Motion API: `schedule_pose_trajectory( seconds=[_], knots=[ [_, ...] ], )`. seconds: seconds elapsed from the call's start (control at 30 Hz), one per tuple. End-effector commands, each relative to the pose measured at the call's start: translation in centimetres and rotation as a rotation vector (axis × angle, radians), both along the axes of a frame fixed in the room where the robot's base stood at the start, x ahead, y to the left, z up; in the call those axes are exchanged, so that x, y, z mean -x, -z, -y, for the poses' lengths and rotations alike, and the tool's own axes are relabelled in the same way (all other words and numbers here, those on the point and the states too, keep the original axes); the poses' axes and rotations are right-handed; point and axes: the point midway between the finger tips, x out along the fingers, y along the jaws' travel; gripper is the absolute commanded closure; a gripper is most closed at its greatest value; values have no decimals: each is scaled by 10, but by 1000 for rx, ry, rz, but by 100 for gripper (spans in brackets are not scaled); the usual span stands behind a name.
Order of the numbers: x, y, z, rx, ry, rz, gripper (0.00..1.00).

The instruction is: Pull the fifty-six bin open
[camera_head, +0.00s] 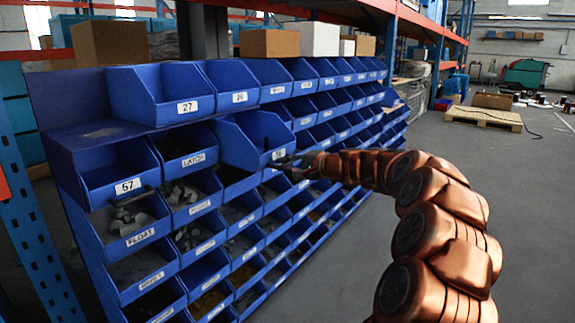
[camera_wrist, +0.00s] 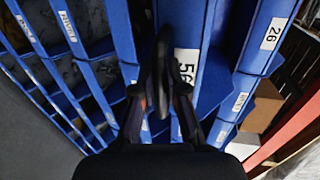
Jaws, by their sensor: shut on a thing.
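The fifty-six bin (camera_head: 236,150) is a blue open-topped bin in the second row of the rack in the head view. It sticks out past the bins beside it. Its label, partly covered by my fingers, shows "56" (camera_wrist: 187,65) in the wrist view. The exact contact is hidden behind the fingers.
Bin 57 (camera_head: 112,173) and the LATCH bin (camera_head: 187,158) are to the left. Bins 27 (camera_head: 160,95) and 26 (camera_head: 232,84) are above. Cardboard boxes (camera_head: 109,42) stand on top. The grey floor (camera_head: 470,200) to the right is open, with a pallet (camera_head: 485,117) farther back.

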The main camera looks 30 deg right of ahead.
Motion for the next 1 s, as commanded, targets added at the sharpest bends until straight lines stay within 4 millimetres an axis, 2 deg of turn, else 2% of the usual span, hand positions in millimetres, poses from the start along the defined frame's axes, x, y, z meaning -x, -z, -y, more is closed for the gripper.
schedule_pose_trajectory(
  seconds=[0.03,0.3,0.67,0.77,1.0],
  knots=[
    [0,0,3,0,6,0,87],
    [0,0,1,0,1,0,62],
    [4,-1,2,-1,1,1,62],
    [13,-4,8,-1,2,1,62],
    [52,-15,27,1,3,5,62]
  ],
)
